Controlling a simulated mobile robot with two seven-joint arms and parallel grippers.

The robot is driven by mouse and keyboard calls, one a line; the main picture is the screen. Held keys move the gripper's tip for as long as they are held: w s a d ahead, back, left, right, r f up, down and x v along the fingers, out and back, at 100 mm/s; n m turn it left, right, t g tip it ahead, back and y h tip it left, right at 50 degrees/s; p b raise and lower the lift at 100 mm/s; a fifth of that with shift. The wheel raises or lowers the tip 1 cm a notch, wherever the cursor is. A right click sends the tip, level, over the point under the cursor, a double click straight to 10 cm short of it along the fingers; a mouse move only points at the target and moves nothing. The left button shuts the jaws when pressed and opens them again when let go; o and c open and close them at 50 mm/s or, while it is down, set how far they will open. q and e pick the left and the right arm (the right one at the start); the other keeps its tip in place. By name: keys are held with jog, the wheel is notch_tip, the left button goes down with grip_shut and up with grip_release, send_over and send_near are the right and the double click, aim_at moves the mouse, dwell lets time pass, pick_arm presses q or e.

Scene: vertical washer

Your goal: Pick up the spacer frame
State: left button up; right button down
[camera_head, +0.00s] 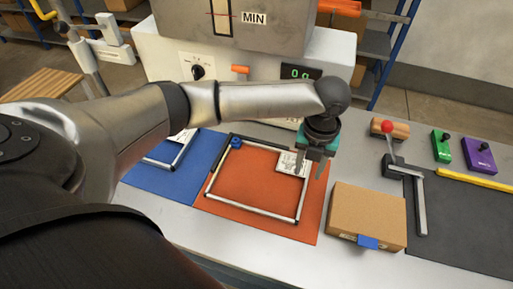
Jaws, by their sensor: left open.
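A spacer frame (255,208), a thin silver rectangle with a dark far edge and a blue corner piece, lies on the orange mat (307,231). Another similar frame (161,164) lies on the blue mat (165,184) and is partly hidden by my left arm. My left gripper (309,170) points down, open and empty, over the far right part of the orange mat. It is near the right side of the frame and a white printed card (288,162). I cannot tell whether its fingers touch the frame. My right gripper is not in view.
A cardboard box (367,214) with a blue tab stands right of the orange mat. Farther right are a red-knobbed lever (388,127), a green block (441,147), a purple block (479,156) and a dark mat (455,222). The washer machine (234,50) stands behind.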

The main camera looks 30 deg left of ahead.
aim_at(306, 182)
pick_arm(q)
jog(key=shift+w+f+b, duration=0.2)
jog(key=shift+f+b, duration=0.1)
jog(key=shift+f, duration=1.05)
jog(key=shift+w+f+b, duration=0.2)
jog(key=shift+f+b, duration=0.1)
jog(key=shift+f, duration=1.05)
jog(key=shift+c, duration=0.3)
grip_shut()
